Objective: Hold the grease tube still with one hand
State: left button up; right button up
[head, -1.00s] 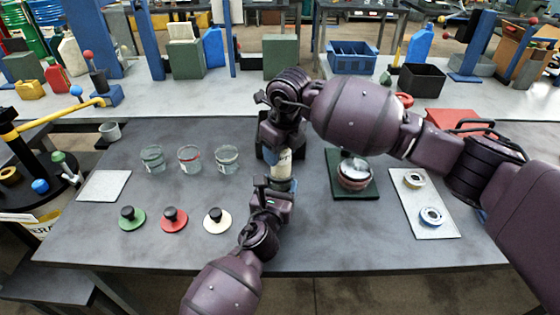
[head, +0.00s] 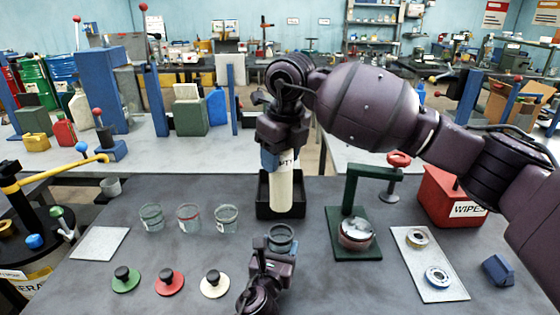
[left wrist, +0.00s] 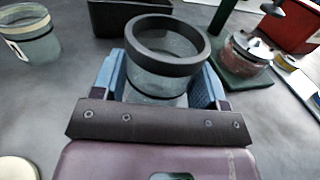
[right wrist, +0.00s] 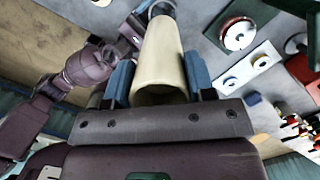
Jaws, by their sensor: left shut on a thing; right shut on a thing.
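The right wrist view shows the tube (right wrist: 160,55) between both blue fingers (right wrist: 158,80). A clear jar with a dark collar (head: 281,236) is just below the tube's end. My left gripper (head: 280,246) is shut on it, and the left wrist view shows the jar (left wrist: 166,60) upright with an open mouth. Whether tube and jar touch is unclear.
A black bin (head: 264,196) stands behind the tube. Three jars (head: 188,219) and three knobbed lids (head: 169,282) are to the left. A green press (head: 360,250), a white plate (head: 415,240) with two rings and a red wipes box (head: 445,197) are to the right.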

pick_arm(q)
jog(key=o, duration=1.2)
jog(key=shift+c, duration=0.2)
